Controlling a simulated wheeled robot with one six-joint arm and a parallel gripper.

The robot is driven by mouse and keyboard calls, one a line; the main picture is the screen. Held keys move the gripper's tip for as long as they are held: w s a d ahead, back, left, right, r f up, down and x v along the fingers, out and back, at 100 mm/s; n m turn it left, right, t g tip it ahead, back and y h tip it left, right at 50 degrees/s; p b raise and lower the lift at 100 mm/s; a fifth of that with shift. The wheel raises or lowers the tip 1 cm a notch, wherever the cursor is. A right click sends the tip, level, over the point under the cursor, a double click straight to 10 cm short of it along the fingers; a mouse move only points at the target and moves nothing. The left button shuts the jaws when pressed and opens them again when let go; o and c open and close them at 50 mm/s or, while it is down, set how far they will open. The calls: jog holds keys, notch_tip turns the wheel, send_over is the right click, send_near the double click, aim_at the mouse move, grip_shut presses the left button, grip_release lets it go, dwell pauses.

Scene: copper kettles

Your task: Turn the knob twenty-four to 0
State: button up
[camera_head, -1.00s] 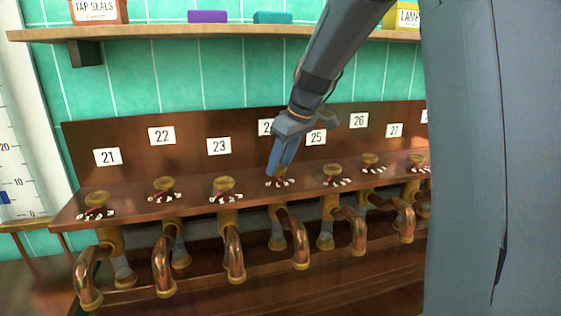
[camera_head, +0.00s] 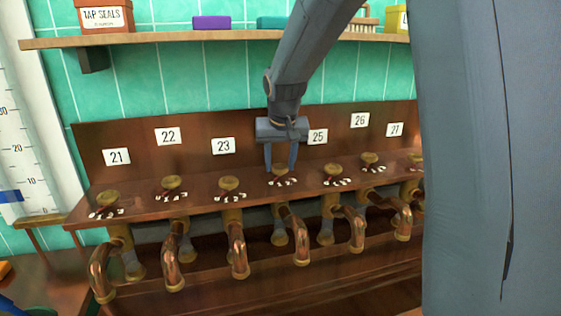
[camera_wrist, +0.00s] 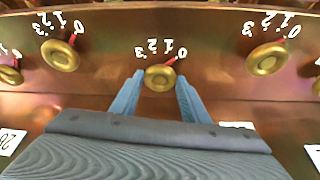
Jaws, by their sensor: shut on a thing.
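Knob twenty-four is a round brass knob (camera_head: 280,171) on the sloping copper-brown panel, between the plates 23 and 25. Its own number plate is hidden behind my gripper. My gripper (camera_head: 281,166) comes down from above, one finger on each side of the knob, shut on it. In the wrist view the brass knob (camera_wrist: 158,77) sits between my two blue-grey fingers (camera_wrist: 157,84). White marks 3, 2, 1 and 0 arc beside it. Its red pointer (camera_wrist: 173,62) points toward the 0 mark.
Similar knobs stand close on both sides, knob 23 (camera_head: 229,184) and knob 25 (camera_head: 333,169). Curved copper spouts (camera_head: 237,250) hang below the panel. A wooden shelf (camera_head: 200,39) with boxes runs above. A white gauge (camera_head: 25,150) stands at the left.

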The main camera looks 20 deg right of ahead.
jog(key=shift+m, duration=0.3)
dwell(0.4)
jog(key=o, duration=1.1)
jog(key=shift+c, duration=0.2)
jog(key=b+v, duration=0.2)
jog(key=v, duration=0.5)
jog(key=shift+a+r, duration=0.15)
jog(key=shift+r, duration=0.25)
jog(key=shift+s, duration=0.15)
